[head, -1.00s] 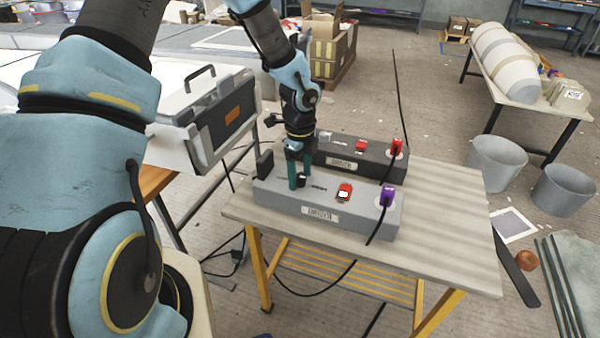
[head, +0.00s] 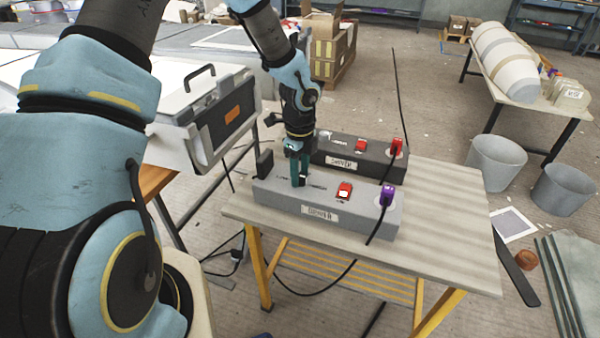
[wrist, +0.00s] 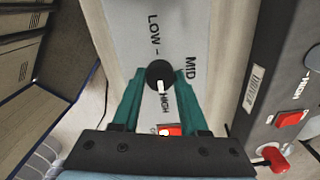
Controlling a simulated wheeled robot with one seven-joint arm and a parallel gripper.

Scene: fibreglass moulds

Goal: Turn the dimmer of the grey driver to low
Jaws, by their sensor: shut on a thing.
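The grey driver (head: 362,222) is a long light-grey box on the front of the small table. Its dimmer is a round black knob (wrist: 158,71) on the top face, with LOW, MID and HIGH lettered around it. In the wrist view the knob's white pointer mark faces the HIGH label. My gripper (head: 300,182) points down over the left part of the box. In the wrist view its teal fingers (wrist: 161,76) are on either side of the knob, shut on it. In the head view the fingers mostly hide the knob.
A dark driver (head: 385,172) stands close behind the grey one. The grey box carries a red switch (head: 344,190) and a purple plug (head: 387,196) with a black cable. The tabletop (head: 450,225) is bare to the right. A black case (head: 228,120) stands at left.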

